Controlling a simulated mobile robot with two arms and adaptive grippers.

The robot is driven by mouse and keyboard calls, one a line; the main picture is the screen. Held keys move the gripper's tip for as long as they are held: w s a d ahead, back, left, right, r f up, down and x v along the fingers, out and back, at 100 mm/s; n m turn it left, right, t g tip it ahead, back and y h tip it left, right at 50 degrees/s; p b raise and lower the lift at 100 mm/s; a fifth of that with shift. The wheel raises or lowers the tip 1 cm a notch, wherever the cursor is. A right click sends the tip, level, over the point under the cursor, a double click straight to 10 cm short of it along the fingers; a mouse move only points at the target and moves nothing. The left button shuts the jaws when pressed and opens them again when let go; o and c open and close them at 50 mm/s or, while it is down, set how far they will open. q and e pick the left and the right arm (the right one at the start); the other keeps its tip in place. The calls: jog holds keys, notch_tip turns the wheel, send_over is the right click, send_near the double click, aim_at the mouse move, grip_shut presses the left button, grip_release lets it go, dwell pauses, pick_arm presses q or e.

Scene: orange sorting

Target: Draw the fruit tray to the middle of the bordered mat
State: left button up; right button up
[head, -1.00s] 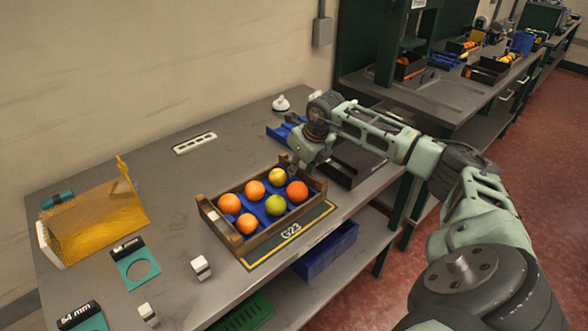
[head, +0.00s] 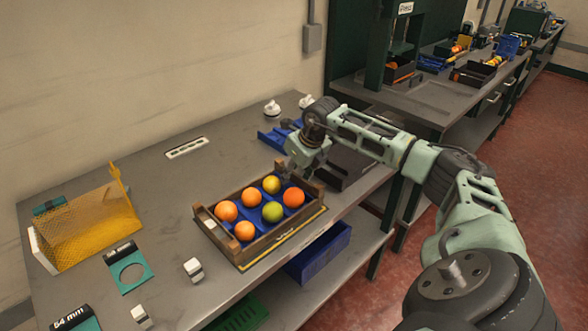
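The fruit tray (head: 217,234) is a wooden crate with a blue liner, near the table's front edge. It holds several round fruits: oranges, a yellowish one (head: 271,185) and a green one (head: 272,212). The bordered mat (head: 287,238) is dark with a yellow border; only a thin front strip shows, and the tray covers the rest from view. My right gripper (head: 289,170) reaches down at the tray's far right corner, at or touching the rim. Its fingertips are partly hidden, so I cannot tell whether they are closed on the rim. My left gripper is not in view.
A dark box (head: 328,175) stands right of the tray, partly behind my arm, with a blue rack (head: 270,137) behind. A yellow mesh guard (head: 95,222), a teal ring plate (head: 130,270) and a white block (head: 193,268) lie left. A blue bin (head: 320,252) is below.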

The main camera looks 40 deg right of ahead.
jog(key=v, duration=1.2)
dwell(0.6)
